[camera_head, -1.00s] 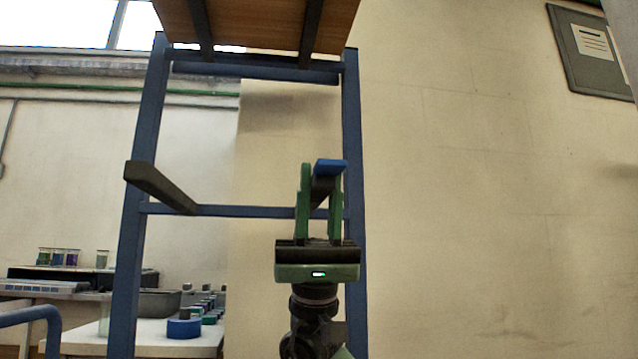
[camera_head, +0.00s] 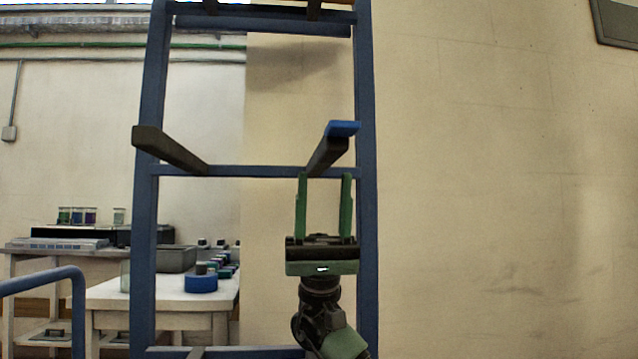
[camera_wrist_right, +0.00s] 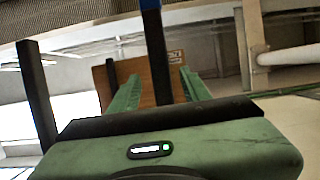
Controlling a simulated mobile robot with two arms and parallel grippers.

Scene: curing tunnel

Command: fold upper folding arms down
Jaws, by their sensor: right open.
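A blue upright rack frame (camera_head: 149,95) stands in front of me. Two dark folding arms stick out from it toward me at one height: the left one (camera_head: 172,151) has a plain end, the right one (camera_head: 327,152) a blue tip (camera_head: 343,128). My right gripper (camera_head: 325,178) points up, open, its green fingers apart just below the right folding arm. In the right wrist view that arm (camera_wrist_right: 158,65) shows between the fingers, with the left folding arm (camera_wrist_right: 37,95) farther left; contact cannot be told. My left gripper is not in view.
A wooden shelf (camera_wrist_right: 118,72) is overhead in the wrist view. A blue rail (camera_head: 40,281) is at the lower left. Bare wall lies to the right.

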